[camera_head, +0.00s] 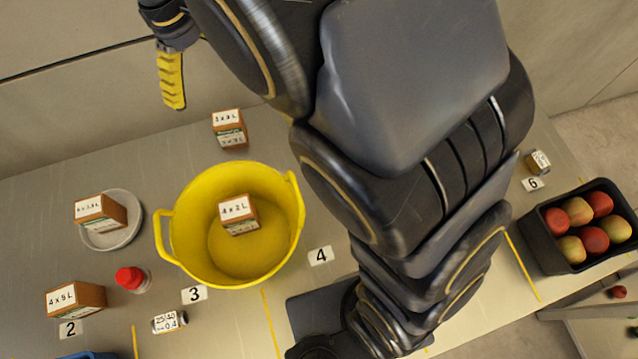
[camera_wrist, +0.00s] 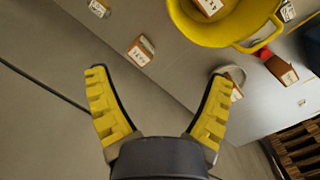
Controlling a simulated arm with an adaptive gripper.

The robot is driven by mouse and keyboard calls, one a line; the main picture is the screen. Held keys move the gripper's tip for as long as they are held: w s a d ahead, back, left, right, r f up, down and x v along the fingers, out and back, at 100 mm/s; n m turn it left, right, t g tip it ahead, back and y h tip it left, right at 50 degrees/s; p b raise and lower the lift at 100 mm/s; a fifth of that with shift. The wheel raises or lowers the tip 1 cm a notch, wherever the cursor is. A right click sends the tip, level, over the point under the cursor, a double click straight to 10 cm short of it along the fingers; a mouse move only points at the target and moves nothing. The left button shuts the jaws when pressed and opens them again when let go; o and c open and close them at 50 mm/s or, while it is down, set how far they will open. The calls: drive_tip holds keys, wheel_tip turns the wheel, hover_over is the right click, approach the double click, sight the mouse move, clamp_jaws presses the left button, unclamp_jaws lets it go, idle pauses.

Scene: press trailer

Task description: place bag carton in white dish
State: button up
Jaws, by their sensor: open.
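The white dish (camera_head: 136,212) is at the left in the head view, with a brown carton (camera_head: 112,215) with a white label standing in it. The dish (camera_wrist: 234,71) also shows right of centre in the wrist view, partly behind a finger. Which carton is the bag carton, I cannot tell: similar ones are a back carton (camera_head: 230,130), a carton in the yellow tub (camera_head: 240,217) and a front-left carton (camera_head: 80,298). My gripper (camera_wrist: 160,75) is open and empty, apart from all cartons. In the head view one yellow finger (camera_head: 172,80) shows beyond the back edge.
The yellow tub (camera_head: 183,255) stands right of the dish. A red-capped bottle (camera_head: 131,279) and a small labelled box (camera_head: 169,321) are in front. A black crate of fruit (camera_head: 553,238) is at the right. My arm hides the middle of the table. A pallet (camera_wrist: 300,148) shows in the wrist view.

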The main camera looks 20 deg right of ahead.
drive_tip(key=s+d+m, duration=0.2)
drive_tip(key=s+d, duration=0.2)
drive_tip(key=s, duration=0.3)
drive_tip(key=s+d+m, duration=0.3)
drive_tip(key=s+d, duration=0.2)
drive_tip(key=s, duration=0.3)
drive_tip(key=s+d+m+g+y, duration=0.1)
drive_tip(key=s+d+m, duration=0.1)
drive_tip(key=s+d, duration=0.2)
drive_tip(key=s, duration=0.3)
drive_tip(key=shift+s+d+m, duration=0.25)
drive_tip(key=shift+d+m, duration=0.05)
drive_tip(key=shift+d, duration=0.05)
drive_tip(key=shift+a+f, duration=0.1)
drive_tip(key=shift+f, duration=0.1)
drive_tip(key=o, duration=0.3)
drive_tip(key=w+d+r+t, duration=0.1)
drive_tip(key=w+r, duration=0.1)
drive_tip(key=w, duration=1.5)
drive_tip(key=w+d+r, duration=0.1)
drive_tip(key=w+r, duration=0.1)
drive_tip(key=w, duration=1.4)
wheel_tip(320, 180, down, 9)
drive_tip(key=shift+a+f, duration=0.1)
